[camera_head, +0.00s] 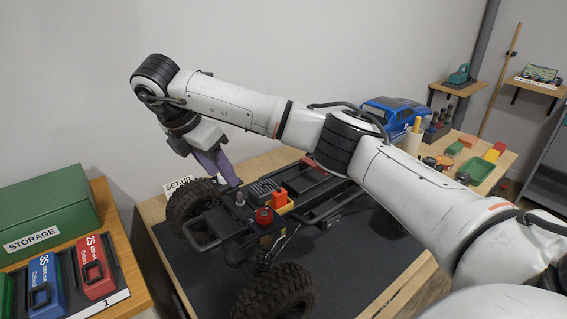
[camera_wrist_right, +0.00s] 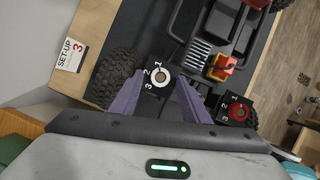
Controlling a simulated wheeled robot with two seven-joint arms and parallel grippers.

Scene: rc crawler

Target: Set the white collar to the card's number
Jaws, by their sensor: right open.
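The set-up card (camera_wrist_right: 72,54) shows a red 3 in the right wrist view; in the head view it (camera_head: 180,184) stands behind the crawler's far wheel. The white collar (camera_wrist_right: 162,76) is a round ring with a pale centre on a dark block marked 1, 2 and 3. I cannot tell which number it points to. It also shows in the head view (camera_head: 240,198). My right gripper (camera_head: 232,182) has purple fingers, angled down close above the collar. In the right wrist view the open fingers (camera_wrist_right: 162,88) lie either side of the collar; contact is unclear. My left gripper is out of view.
A red collar (camera_wrist_right: 236,112) with its own numbers sits beside the white one. The crawler chassis (camera_head: 325,205) and big tyres (camera_head: 277,292) surround them on a dark mat (camera_head: 385,262). A green storage box (camera_head: 45,212) and battery packs stand on the left table.

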